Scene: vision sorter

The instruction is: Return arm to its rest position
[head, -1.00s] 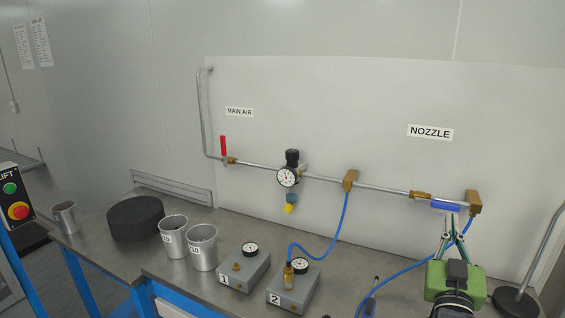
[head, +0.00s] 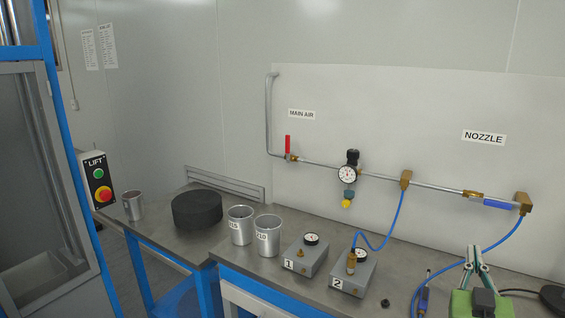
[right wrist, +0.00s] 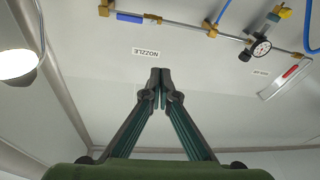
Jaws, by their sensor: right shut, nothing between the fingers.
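My right gripper (head: 477,262) shows at the lower right of the head view, above the back right of the workbench and in front of the wall panel. In the right wrist view its two fingers (right wrist: 160,75) meet at the tips, with nothing between them. It is apart from the pipe and the blue-handled nozzle valve (head: 497,203), which is higher up on the panel. The right wrist view looks toward the NOZZLE label (right wrist: 146,53) on the wall. My left gripper is in neither view.
The bench holds grey box 1 (head: 306,258), grey box 2 (head: 354,276), two numbered metal cups (head: 241,228), a black round block (head: 197,210) and a plain cup (head: 134,206). A blue hose (head: 447,268) hangs near my right gripper. The LIFT button box (head: 97,180) is at left.

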